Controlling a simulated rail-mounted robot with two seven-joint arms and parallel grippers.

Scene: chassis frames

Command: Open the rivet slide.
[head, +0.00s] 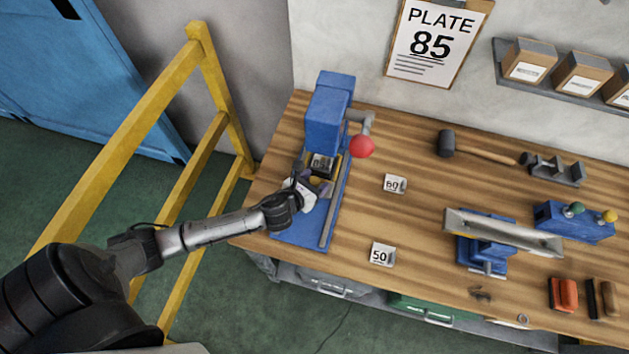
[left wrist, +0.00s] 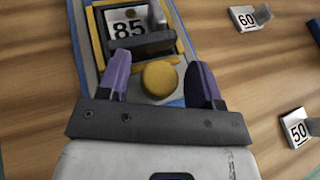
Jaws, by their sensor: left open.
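The blue rivet press (head: 324,118) stands at the left end of the bench, with its blue base reaching toward the front edge. Its slide is a yellow-framed tray (left wrist: 101,48) with a dark front bar, holding a plate marked 85 (left wrist: 127,27); the plate also shows in the head view (head: 321,163). A round yellow knob (left wrist: 160,79) sits at the slide's front. My left gripper (head: 318,184) is open, its purple fingers on either side of the knob, with a visible gap on the right. I cannot tell whether the left finger touches. My right gripper is out of view.
A red-ball lever (head: 362,147) sticks out at the press's right. Plates marked 60 (head: 394,184) and 50 (head: 382,255) lie to its right. A hammer (head: 480,147) and a blue vise (head: 487,250) are farther right. A yellow railing (head: 130,125) stands left of the bench.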

